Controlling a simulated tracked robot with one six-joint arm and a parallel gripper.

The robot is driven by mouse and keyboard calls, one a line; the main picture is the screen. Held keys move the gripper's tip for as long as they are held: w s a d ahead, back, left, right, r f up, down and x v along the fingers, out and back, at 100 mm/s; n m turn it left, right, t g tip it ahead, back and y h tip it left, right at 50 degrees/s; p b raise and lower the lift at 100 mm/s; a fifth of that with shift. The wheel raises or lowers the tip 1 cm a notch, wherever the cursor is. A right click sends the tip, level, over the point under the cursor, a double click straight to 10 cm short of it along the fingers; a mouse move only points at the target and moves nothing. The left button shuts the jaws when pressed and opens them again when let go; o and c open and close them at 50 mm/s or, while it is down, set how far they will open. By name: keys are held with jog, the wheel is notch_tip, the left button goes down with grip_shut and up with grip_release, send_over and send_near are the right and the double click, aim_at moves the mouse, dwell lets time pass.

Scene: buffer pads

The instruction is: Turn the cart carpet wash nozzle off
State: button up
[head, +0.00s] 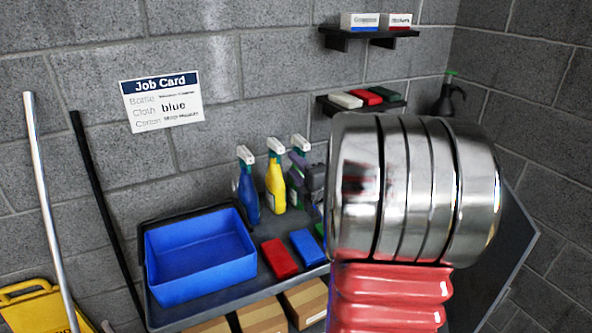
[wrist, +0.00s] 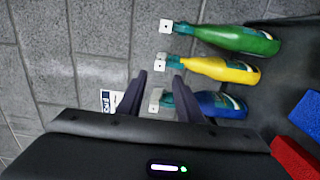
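Three spray bottles stand in a row on the cart (head: 190,318): a blue one (head: 249,192), a yellow one (head: 276,188) and a green one, mostly hidden behind my gripper (head: 312,180) in the head view. In the wrist view, turned sideways, the blue (wrist: 220,104), yellow (wrist: 228,70) and green (wrist: 240,40) bottles all show. Each has a white square nozzle with a small dark mark. I cannot read which label is carpet wash or tell the nozzle settings. My gripper (wrist: 158,80) is open and empty, its fingers apart around the line to the blue bottle's nozzle (wrist: 155,97); contact is unclear.
A blue tray (head: 200,292) sits on the cart's left. Red (head: 279,258) and blue (head: 308,247) cloths lie beside it, cartons (head: 262,318) below. Wall shelves (head: 368,35) hang above right. A job card (head: 161,101) is on the wall. My arm hides the cart's right side.

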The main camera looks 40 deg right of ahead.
aim_at(281, 151)
jog(key=shift+x, duration=4.3)
jog(key=shift+c, duration=0.6)
jog(key=shift+f, duration=0.1)
jog(key=c, duration=0.5)
jog(key=shift+o, duration=0.2)
